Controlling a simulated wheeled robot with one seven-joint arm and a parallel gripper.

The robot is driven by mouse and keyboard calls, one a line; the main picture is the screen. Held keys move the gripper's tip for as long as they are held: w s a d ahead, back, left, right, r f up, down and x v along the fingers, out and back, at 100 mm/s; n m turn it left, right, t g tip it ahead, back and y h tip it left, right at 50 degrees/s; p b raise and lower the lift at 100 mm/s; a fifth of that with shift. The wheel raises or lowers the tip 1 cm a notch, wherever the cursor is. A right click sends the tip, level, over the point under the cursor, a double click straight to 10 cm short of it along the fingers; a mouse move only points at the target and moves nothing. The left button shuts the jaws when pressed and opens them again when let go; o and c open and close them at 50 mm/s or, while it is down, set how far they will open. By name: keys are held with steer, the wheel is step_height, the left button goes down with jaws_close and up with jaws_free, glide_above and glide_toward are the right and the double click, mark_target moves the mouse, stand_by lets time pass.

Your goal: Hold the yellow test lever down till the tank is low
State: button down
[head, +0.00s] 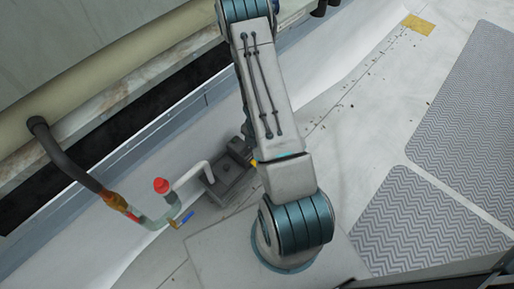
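A small yellow piece (254,163) shows at the edge of my arm, beside a dark grey box (230,175) on the pale floor. My arm covers the rest of it, so I cannot tell whether it is the test lever or how it is set. No tank level can be read in this view. My arm rises from the lower middle and leaves the picture at the top. My gripper is not in view.
A pale pipe (190,175) runs from the grey box to pipework with a red cap (161,186) and a blue handle (187,217). A dark hose (70,160) joins it from the cream wall duct at left. Grey patterned mats (465,110) lie at right. A yellow patch (418,24) lies at upper right.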

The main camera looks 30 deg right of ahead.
step_height(320, 180, down, 11)
steer(key=b, duration=0.7)
steer(key=shift+f, duration=0.15)
